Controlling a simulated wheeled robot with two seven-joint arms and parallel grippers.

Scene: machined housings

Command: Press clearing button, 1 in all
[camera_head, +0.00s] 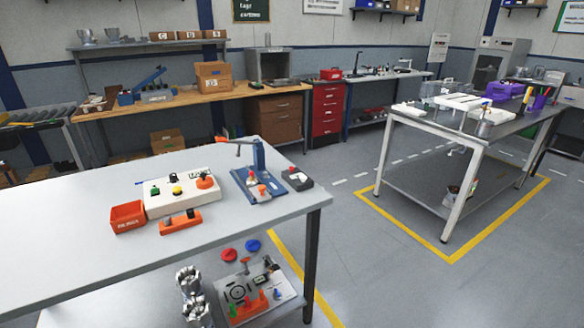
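A white control box (182,197) sits on the near grey table. On its top are a green button (155,191), a yellow button (177,190) and a larger orange-red knob (205,181), with a small black part between them. No label that I can read marks which one is the clearing button.
Beside the box are an orange bin (127,217), an orange block (180,223) and a blue clamp fixture (260,170). The near table (60,235) is clear at left and front. Floor is free at right.

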